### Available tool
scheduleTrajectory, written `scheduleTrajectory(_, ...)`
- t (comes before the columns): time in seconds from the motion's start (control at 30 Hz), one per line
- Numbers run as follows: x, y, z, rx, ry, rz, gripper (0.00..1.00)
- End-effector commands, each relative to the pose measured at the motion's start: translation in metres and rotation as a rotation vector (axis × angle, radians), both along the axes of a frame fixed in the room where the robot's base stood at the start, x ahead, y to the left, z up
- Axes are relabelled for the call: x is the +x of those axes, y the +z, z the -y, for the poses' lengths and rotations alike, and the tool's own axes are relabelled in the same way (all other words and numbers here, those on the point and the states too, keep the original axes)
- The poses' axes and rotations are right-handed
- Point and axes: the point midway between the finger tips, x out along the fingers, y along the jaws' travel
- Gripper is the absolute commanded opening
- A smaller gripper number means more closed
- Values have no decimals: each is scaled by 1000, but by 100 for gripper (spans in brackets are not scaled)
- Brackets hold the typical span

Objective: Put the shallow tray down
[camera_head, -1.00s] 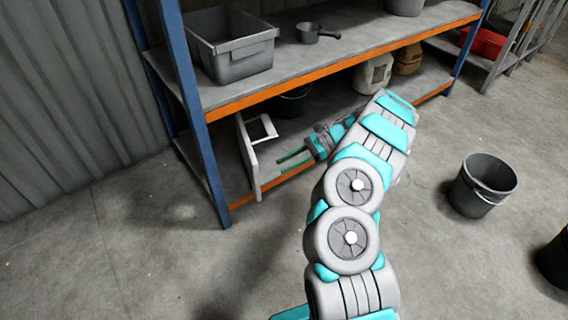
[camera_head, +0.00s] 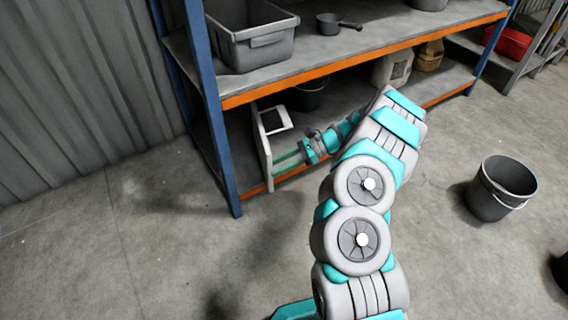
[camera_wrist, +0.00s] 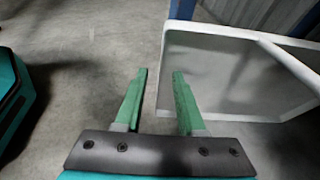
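The shallow tray (camera_head: 263,148) is pale and stands on its edge at the left end of the lower shelf, near the blue post. In the wrist view the tray (camera_wrist: 240,75) fills the upper right, with its near side wall rising between and beyond the fingertips. My gripper (camera_head: 275,163) reaches in from the right and its green fingers point at the tray. In the wrist view my gripper (camera_wrist: 160,72) is open, with a clear gap between the fingers. The right finger overlaps the tray in the picture; I cannot tell whether it touches.
The rack has an orange-edged upper shelf (camera_head: 360,62) with a grey bin (camera_head: 250,45) and a saucepan (camera_head: 330,23). A dark bucket (camera_head: 310,95) and a pale jug (camera_head: 392,68) stand on the lower shelf. A grey bucket (camera_head: 498,190) stands on the floor at right. Floor at left is clear.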

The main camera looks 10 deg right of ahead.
Motion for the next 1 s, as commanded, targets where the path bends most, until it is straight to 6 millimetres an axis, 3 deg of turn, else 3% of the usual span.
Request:
scheduleTrajectory(0.13, 0, 0, 0, 0, 0, 0, 39)
scheduleTrajectory(0.5, 0, 0, 1, -1, 0, 0, 0)
scheduleTrajectory(1.0, 0, 0, 1, -1, 0, 0, 0)
